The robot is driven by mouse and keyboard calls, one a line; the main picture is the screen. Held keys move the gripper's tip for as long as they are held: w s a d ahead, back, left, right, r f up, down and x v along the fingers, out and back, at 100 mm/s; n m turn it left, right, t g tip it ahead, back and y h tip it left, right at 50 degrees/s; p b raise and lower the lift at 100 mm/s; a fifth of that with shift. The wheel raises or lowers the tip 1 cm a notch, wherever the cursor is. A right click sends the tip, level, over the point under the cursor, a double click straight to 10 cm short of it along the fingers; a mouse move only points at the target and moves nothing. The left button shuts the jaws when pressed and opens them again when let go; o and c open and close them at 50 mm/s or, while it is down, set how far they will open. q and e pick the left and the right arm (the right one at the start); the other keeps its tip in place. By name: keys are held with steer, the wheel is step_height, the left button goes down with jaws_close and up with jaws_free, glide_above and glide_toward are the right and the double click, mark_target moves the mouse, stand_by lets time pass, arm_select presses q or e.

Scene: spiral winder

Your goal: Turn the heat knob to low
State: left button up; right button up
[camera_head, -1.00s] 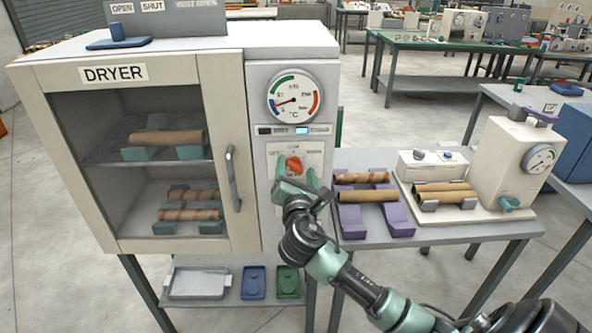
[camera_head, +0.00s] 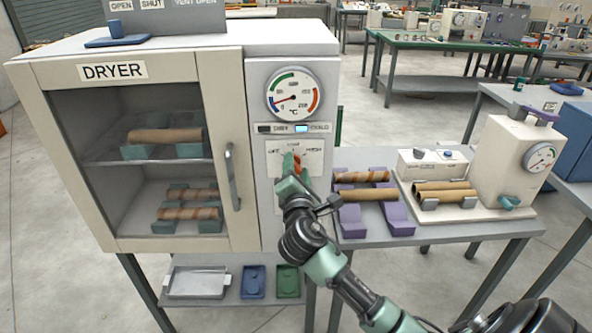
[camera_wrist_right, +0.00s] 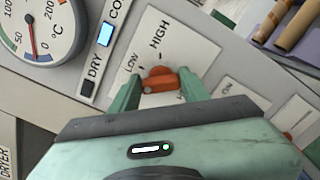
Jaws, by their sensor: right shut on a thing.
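The heat knob (camera_head: 297,164) is orange and sits on a white label plate on the dryer's control panel, below the round dial. In the right wrist view the knob (camera_wrist_right: 161,80) lies between the two green fingers of my right gripper (camera_wrist_right: 158,88). In the head view my right gripper (camera_head: 297,172) is shut on the knob and partly hides it. The LOW mark (camera_wrist_right: 131,60) is beside the knob, and HIGH (camera_wrist_right: 160,35) is farther up. The knob's exact pointing is hard to tell. My left gripper is not in view.
The dryer door (camera_head: 144,165) with its handle (camera_head: 232,176) is shut, left of the panel. The temperature dial (camera_head: 293,90) is above the knob. A side table (camera_head: 440,236) with purple holders (camera_head: 351,222) and cardboard tubes stands close to the right of my arm.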

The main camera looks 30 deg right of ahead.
steer(key=m, duration=0.3)
steer(key=shift+f+m+b, duration=0.25)
steer(key=shift+m+b, duration=0.05)
steer(key=shift+b, duration=0.1)
steer(key=shift+f+m+b, duration=0.1)
steer(key=shift+m+b, duration=0.35)
steer(key=shift+m, duration=1.35)
steer(key=o, duration=1.4)
steer(key=shift+c, duration=0.2)
